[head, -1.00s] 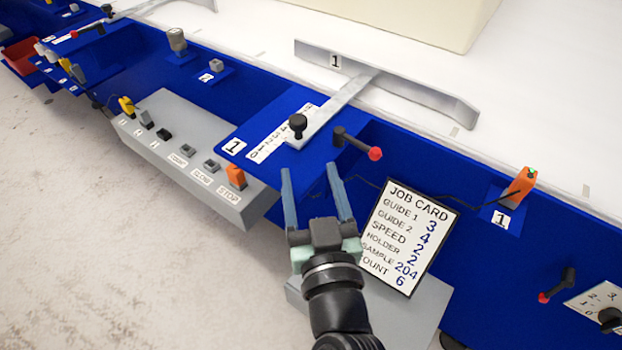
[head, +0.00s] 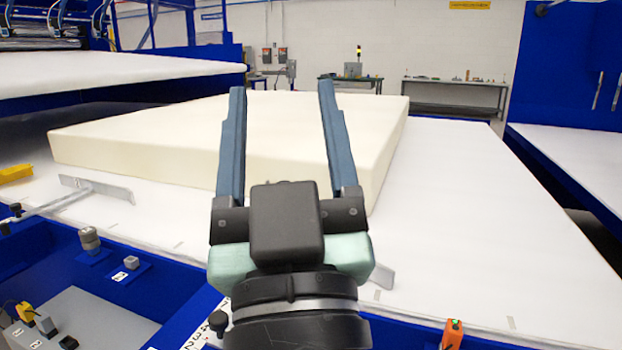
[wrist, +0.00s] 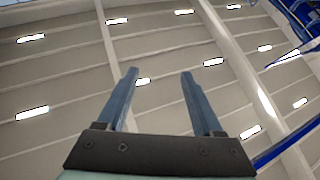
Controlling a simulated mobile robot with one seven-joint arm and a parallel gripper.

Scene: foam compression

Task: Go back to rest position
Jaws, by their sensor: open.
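My gripper (head: 282,90) is raised in the middle of the head view, its two blue fingers apart, pointing up, with nothing between them. In the head view it stands in front of a large cream foam block (head: 130,140), which lies on a white conveyor surface (head: 460,200).
The machine's blue front edge has a grey knob (head: 90,240), a small grey button (head: 131,262) and a grey control box (head: 85,325). An orange switch (head: 452,332) is at the lower right. A metal guide (head: 97,189) lies left. Another blue machine (head: 570,80) stands right.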

